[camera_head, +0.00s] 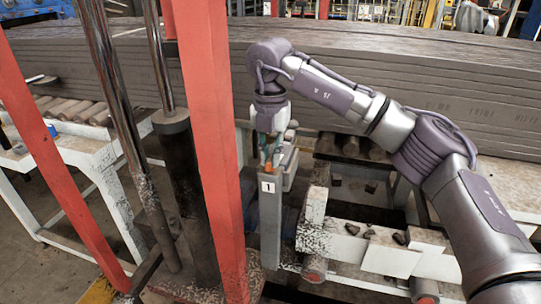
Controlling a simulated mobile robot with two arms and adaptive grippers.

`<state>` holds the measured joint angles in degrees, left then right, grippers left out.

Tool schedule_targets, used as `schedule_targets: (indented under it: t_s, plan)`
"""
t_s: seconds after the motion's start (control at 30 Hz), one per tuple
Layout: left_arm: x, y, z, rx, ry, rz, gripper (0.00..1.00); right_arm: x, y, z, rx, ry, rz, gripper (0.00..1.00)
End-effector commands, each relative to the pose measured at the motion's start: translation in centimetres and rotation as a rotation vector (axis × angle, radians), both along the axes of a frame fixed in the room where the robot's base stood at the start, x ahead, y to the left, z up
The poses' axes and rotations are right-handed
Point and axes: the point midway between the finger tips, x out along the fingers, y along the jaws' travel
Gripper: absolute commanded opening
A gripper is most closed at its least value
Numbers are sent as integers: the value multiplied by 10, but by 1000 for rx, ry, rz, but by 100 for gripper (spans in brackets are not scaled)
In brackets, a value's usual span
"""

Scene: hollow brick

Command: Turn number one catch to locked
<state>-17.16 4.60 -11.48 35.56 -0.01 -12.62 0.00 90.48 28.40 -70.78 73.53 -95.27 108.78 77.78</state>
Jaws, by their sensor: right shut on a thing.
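The number one catch is on top of a grey post (270,230) that bears a white label with "1" (267,187). A small orange part (268,166) shows at the top of the post, just under my right gripper (271,150). My right gripper points down there and is shut on the catch, whose handle is mostly hidden by the fingers. I cannot tell which way the catch is turned. My right arm reaches in from the right side. My left gripper is not in view.
Red uprights (212,130) and a dark cylinder with a shiny rod (187,200) stand close left of the post. A long stack of grey boards (440,85) lies behind. A white frame with rollers and rubble (390,262) is at the lower right.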

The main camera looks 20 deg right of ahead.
Motion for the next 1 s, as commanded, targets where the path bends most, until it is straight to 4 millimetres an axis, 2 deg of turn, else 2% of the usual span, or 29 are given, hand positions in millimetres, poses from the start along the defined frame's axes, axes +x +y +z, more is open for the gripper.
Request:
schedule_targets:
  t_s: [0.53, 0.57, 0.7, 1.0]
  plan:
    - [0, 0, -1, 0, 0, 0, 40, 1, -1, 1, 0, -4, -30, 0]
    - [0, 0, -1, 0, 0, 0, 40, 1, -1, 1, 0, -4, -30, 14]
    - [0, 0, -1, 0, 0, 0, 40, 1, 0, 1, 1, -3, -28, 37]
    - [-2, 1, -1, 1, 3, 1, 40, 0, 0, 1, 0, -1, -26, 38]
